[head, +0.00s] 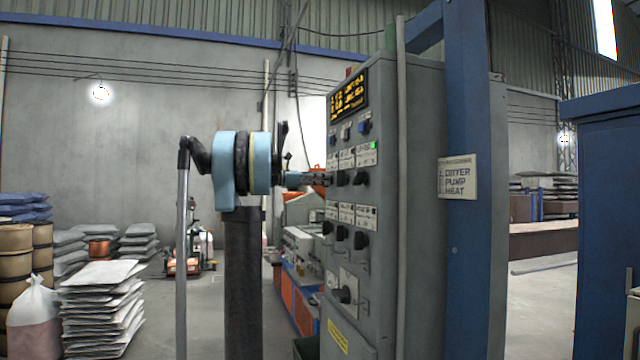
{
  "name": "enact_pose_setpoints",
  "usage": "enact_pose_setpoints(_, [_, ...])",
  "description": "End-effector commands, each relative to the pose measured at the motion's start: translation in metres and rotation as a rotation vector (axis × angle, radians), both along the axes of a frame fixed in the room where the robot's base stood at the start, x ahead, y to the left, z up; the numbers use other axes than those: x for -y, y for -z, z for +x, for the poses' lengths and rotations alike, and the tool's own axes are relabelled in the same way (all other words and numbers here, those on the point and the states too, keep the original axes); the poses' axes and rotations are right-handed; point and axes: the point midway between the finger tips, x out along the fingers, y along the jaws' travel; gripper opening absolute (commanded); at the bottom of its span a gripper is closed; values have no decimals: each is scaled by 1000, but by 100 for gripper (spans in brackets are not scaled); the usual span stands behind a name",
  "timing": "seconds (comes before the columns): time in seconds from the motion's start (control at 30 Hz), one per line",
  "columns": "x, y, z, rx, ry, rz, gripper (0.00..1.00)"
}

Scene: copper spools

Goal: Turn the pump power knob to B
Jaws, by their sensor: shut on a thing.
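A grey control cabinet (427,200) stands right of centre, its panel facing left and seen at a steep angle. It carries black knobs in rows under small white labels too small to read. My gripper (322,179) reaches in from the left, blue wrist behind it, and is shut on a black knob (340,179) in the upper row. I cannot read this knob's label or its pointer position. Another black knob (361,178) sits just right of it, apart from my gripper. The far side of the held knob is hidden by the fingers.
A lit display (349,96) and a green lamp (374,146) are above the knobs. More knobs (360,240) sit below. A blue post (470,120) bears a sign (457,177) listing pump and heat.

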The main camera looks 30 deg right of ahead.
Motion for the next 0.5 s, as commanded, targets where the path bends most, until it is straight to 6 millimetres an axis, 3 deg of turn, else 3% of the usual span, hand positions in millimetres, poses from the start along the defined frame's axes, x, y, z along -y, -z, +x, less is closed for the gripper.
enact_pose_setpoints(0.5, [-1,0,0,411,-5,-100,0])
